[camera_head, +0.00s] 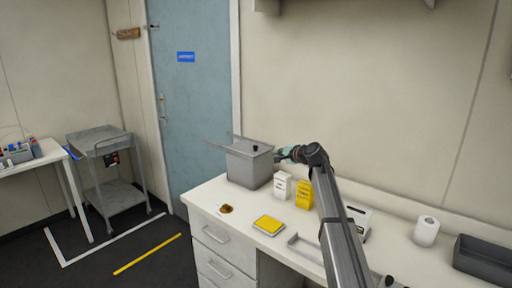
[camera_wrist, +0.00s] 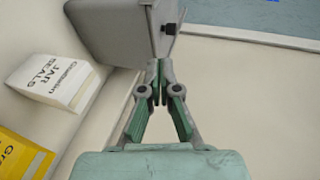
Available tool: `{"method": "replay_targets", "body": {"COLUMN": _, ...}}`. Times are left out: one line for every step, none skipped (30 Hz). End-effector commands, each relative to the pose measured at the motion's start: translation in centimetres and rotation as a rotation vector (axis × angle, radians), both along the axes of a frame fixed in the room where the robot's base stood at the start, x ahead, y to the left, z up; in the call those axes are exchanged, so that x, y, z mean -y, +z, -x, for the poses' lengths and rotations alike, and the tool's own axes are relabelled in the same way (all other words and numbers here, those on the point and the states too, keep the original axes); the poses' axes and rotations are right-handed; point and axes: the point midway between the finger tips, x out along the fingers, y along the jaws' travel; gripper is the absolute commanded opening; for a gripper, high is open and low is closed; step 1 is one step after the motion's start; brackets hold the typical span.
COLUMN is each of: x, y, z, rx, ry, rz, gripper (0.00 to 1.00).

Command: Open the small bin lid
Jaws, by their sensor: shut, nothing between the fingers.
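The small grey bin (camera_head: 248,168) stands at the left end of the white counter. Its thin lid (camera_head: 222,146) juts out past the bin's left side, and a black knob (camera_head: 255,147) shows at the top. In the wrist view the bin (camera_wrist: 105,30) is at the top, with the knob (camera_wrist: 170,28) beside a pale upright plate. My gripper (camera_head: 280,155) is at the bin's right side, close to the rim. In the wrist view my gripper's fingertips (camera_wrist: 157,66) are together and empty, just below the plate. I cannot tell whether they touch it.
A white jar seals box (camera_head: 282,185) and a yellow box (camera_head: 303,194) stand right of the bin, near my arm. A yellow-topped tray (camera_head: 268,225) and a small brown item (camera_head: 226,209) lie in front. A paper roll (camera_head: 426,231) and a dark tray (camera_head: 483,259) are farther right.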

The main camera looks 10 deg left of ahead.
Motion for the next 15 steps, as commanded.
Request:
{"method": "replay_targets", "body": {"x": 0.7, "y": 0.4, "z": -0.2, "rx": -0.007, "ry": -0.009, "rz": -0.011, "gripper": 0.0}}
{"method": "replay_targets", "body": {"x": 0.9, "y": 0.4, "z": -0.3, "rx": -0.01, "ry": -0.012, "rz": -0.014, "gripper": 0.0}}
{"method": "replay_targets", "body": {"x": 1.1, "y": 0.5, "z": -0.5, "rx": -0.014, "ry": -0.014, "rz": -0.018, "gripper": 0.0}}
{"method": "replay_targets", "body": {"x": 1.1, "y": 0.5, "z": -0.6, "rx": -0.015, "ry": -0.016, "rz": -0.02, "gripper": 0.0}}
{"method": "replay_targets", "body": {"x": 1.0, "y": 0.4, "z": -0.7, "rx": -0.016, "ry": -0.017, "rz": -0.021, "gripper": 0.0}}
{"method": "replay_targets", "body": {"x": 0.8, "y": 0.3, "z": -0.9, "rx": -0.017, "ry": -0.017, "rz": -0.022, "gripper": 0.0}}
{"method": "replay_targets", "body": {"x": 0.6, "y": 0.3, "z": -1.1, "rx": -0.017, "ry": -0.016, "rz": -0.022, "gripper": 0.0}}
{"method": "replay_targets", "body": {"x": 0.4, "y": 0.2, "z": -1.4, "rx": -0.016, "ry": -0.016, "rz": -0.021, "gripper": 0.0}}
{"method": "replay_targets", "body": {"x": 0.0, "y": 0.0, "z": -1.8, "rx": -0.017, "ry": -0.016, "rz": -0.02, "gripper": 0.0}}
{"method": "replay_targets", "body": {"x": -0.2, "y": -0.1, "z": -2.1, "rx": -0.017, "ry": -0.016, "rz": -0.02, "gripper": 0.0}}
{"method": "replay_targets", "body": {"x": -0.6, "y": -0.2, "z": -2.4, "rx": -0.016, "ry": -0.015, "rz": -0.02, "gripper": 0.0}}
{"method": "replay_targets", "body": {"x": -1.0, "y": -0.3, "z": -2.9, "rx": -0.016, "ry": -0.015, "rz": -0.02, "gripper": 0.0}}
{"method": "replay_targets", "body": {"x": -1.4, "y": -0.5, "z": -3.3, "rx": -0.016, "ry": -0.015, "rz": -0.02, "gripper": 0.0}}
{"method": "replay_targets", "body": {"x": -1.9, "y": -0.6, "z": -3.7, "rx": -0.017, "ry": -0.014, "rz": -0.02, "gripper": 0.0}}
{"method": "replay_targets", "body": {"x": -2.4, "y": -0.9, "z": -4.3, "rx": -0.017, "ry": -0.014, "rz": -0.02, "gripper": 0.0}}
